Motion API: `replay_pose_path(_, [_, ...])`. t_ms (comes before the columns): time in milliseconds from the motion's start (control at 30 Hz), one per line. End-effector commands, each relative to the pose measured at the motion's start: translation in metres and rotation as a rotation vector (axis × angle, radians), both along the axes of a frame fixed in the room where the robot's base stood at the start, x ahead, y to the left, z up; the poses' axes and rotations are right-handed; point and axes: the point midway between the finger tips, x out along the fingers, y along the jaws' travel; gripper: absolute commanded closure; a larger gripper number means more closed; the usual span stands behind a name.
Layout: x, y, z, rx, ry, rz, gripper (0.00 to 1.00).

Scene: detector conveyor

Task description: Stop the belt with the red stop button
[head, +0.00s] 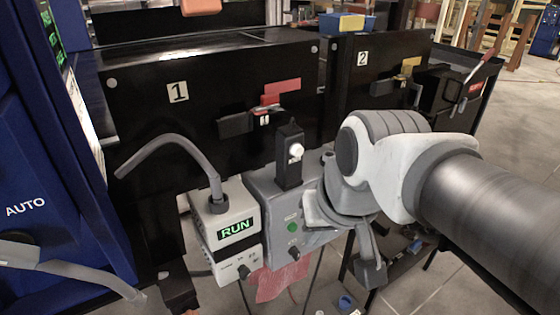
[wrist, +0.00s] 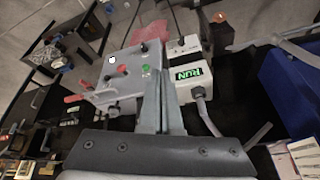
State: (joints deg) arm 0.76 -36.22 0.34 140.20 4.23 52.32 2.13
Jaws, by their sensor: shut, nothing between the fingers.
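A grey control box (head: 266,191) stands in the middle of the head view. Its face has a green button (head: 292,227) and a black knob (head: 294,253). In the wrist view the control box (wrist: 122,88) shows behind my gripper, with the green button (wrist: 145,71) just left of the fingers. My gripper (head: 312,212) is shut and empty, close in front of the box's right side. I cannot tell whether it touches. The display (head: 236,229) beside it reads RUN.
A black housing marked 1 (head: 190,110) stands behind the box, with a red handle (head: 281,92). A second housing marked 2 (head: 362,58) is at right. A blue AUTO cabinet (head: 30,180) fills the left. A grey cable (head: 175,140) arches over the display unit.

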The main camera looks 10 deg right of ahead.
Motion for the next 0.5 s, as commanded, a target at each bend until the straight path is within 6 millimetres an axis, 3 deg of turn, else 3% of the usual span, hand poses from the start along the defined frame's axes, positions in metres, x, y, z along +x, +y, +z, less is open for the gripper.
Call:
replay_pose_path(33, [0.006,0.003,-0.017,0.031,0.039,-0.026,1.0])
replay_pose_path(200, [0.019,0.011,-0.055,0.171,0.178,-0.146,1.0])
replay_pose_path(500, [0.023,0.018,-0.13,0.544,0.487,-0.471,1.0])
